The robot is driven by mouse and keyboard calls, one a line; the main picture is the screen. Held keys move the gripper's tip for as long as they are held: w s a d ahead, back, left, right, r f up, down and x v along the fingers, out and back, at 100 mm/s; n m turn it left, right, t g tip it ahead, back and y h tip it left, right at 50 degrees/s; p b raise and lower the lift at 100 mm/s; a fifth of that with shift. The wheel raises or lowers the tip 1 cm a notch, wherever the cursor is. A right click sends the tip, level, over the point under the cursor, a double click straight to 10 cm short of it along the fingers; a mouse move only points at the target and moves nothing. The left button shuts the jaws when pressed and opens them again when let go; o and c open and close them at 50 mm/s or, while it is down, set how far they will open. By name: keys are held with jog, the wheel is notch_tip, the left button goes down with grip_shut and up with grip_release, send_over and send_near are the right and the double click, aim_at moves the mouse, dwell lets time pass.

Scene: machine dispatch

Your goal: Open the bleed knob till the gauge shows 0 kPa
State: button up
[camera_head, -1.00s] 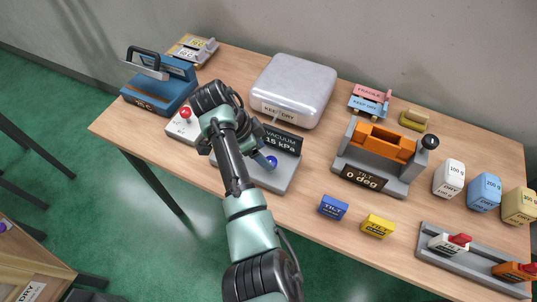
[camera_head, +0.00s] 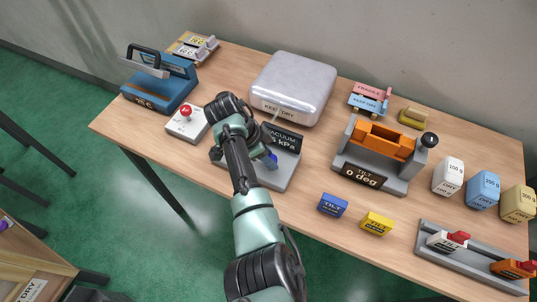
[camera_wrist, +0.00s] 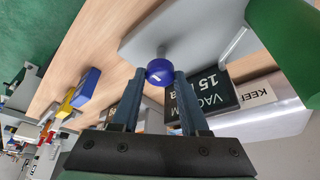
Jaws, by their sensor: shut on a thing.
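The blue bleed knob (camera_wrist: 160,71) sits on the grey vacuum station (camera_head: 277,183). In the wrist view a white mark shows on its face. My gripper (camera_wrist: 158,76) has one finger on each side of the knob and is shut on it. In the head view my gripper (camera_head: 270,157) is at the knob and largely covers it. The dark gauge plate (camera_wrist: 205,92) reads VACUUM 15 kPa in the wrist view. In the head view my arm hides part of the gauge plate (camera_head: 285,138).
A silver KEEP DRY case (camera_head: 294,88) stands behind the station. A red button on a grey box (camera_head: 186,111) is to the left. The orange tilt fixture (camera_head: 382,142) is to the right. Blue (camera_head: 333,204) and yellow (camera_head: 378,223) TILT blocks lie in front.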

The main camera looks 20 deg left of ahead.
grip_shut()
jog(key=shift+n, duration=0.3)
jog(key=n+p, duration=0.1)
jog(key=n+y+p, duration=0.1)
jog(key=n, duration=0.1)
jog(key=shift+s+d+n+t, duration=0.15)
jog(key=shift+n+t, duration=0.15)
jog(key=shift+t, duration=0.1)
jog(key=n+y+p, duration=0.2)
jog(key=n, duration=0.2)
jog(key=shift+d+n, duration=0.1)
jog(key=shift+n, duration=0.2)
jog(key=n+y, duration=0.2)
jog(key=n, duration=0.2)
jog(key=shift+d, duration=0.1)
jog(key=shift+d+n+g+y, duration=0.1)
jog(key=shift+n+g+y, duration=0.2)
jog(key=shift+n, duration=0.95)
jog(key=shift+n+g+y, duration=0.1)
jog(key=shift+n+y, duration=0.3)
jog(key=shift+n, duration=0.85)
jog(key=shift+b, duration=0.3)
